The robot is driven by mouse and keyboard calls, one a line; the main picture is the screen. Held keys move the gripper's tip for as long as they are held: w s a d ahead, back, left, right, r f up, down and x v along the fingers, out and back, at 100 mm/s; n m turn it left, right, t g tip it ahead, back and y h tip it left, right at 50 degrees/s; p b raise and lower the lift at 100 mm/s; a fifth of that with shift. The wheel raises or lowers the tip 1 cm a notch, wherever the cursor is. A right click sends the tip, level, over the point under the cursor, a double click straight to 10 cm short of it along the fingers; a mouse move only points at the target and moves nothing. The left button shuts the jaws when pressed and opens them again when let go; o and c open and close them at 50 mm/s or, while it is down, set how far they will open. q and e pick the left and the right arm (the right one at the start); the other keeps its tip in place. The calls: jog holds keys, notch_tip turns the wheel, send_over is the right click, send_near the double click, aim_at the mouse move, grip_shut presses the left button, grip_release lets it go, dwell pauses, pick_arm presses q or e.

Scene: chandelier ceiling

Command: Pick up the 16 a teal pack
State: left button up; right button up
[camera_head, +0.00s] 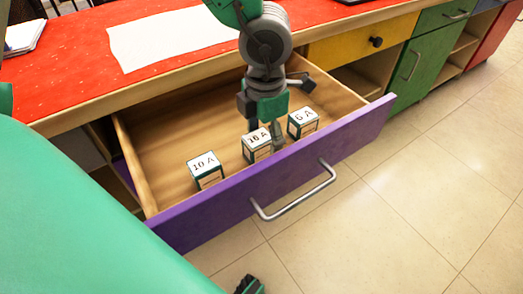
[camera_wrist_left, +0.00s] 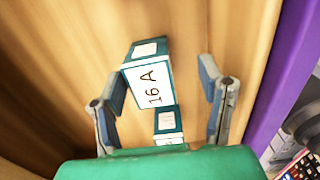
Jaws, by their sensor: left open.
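The 16 A teal pack (camera_head: 257,145) is a small box with a white labelled top, standing in the open purple-fronted drawer (camera_head: 160,165) between two similar packs. My left gripper (camera_head: 277,135) reaches down into the drawer just right of the 16 A pack. In the left wrist view the 16 A pack (camera_wrist_left: 150,85) lies ahead between the spread fingers of the left gripper (camera_wrist_left: 165,95), apart from both. The fingers are open and hold nothing. A dark gripper part at the bottom edge of the head view, probably my right gripper (camera_head: 249,285), is mostly cut off.
The 10 A pack (camera_head: 205,170) stands to the left and the 6 A pack (camera_head: 302,123) to the right in the drawer. The drawer front has a metal handle (camera_head: 296,194). The red countertop (camera_head: 75,65) overhangs the drawer's back. The tiled floor is clear.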

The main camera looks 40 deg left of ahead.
aim_at(259, 150)
pick_arm(q)
jog(key=f+b, duration=0.1)
jog(key=f, duration=0.1)
jog(key=a+f+b, duration=0.1)
jog(key=f, duration=0.1)
jog(key=shift+s+a+f, duration=0.15)
jog(key=shift+s+a, duration=0.05)
jog(key=shift+a+f, duration=0.2)
jog(key=shift+a, duration=0.05)
jog(key=shift+d+r, duration=0.1)
jog(key=shift+d, duration=0.1)
jog(key=shift+c, duration=0.8)
jog(key=shift+d, duration=0.3)
jog(key=c, duration=1.1)
jog(key=shift+a, duration=0.15)
